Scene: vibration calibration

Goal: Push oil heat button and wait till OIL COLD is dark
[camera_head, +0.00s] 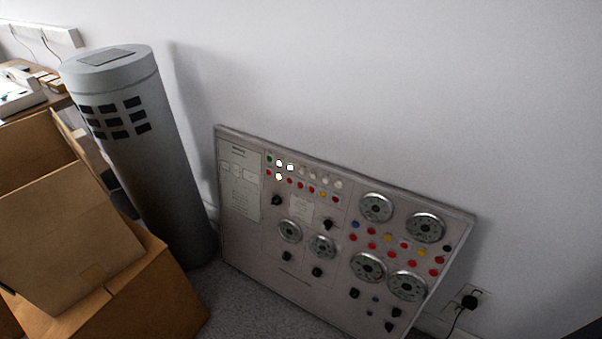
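A grey control panel (340,284) leans against the wall, low in the middle of the head view. It carries round dials, black knobs and rows of small coloured buttons or lamps. In its upper left part, two white lamps (284,165) glow in the top row, and a yellowish lamp (278,176) glows just below them. The lettering is too small to read, so I cannot tell which is the oil heat button or the OIL COLD lamp. Neither of my grippers shows in this view.
Open cardboard boxes (75,240) are stacked at the lower left. A tall grey cylinder (165,170) stands between them and the panel. A desk (50,103) is at the far left. A wall socket with a black plug (468,302) is at the lower right.

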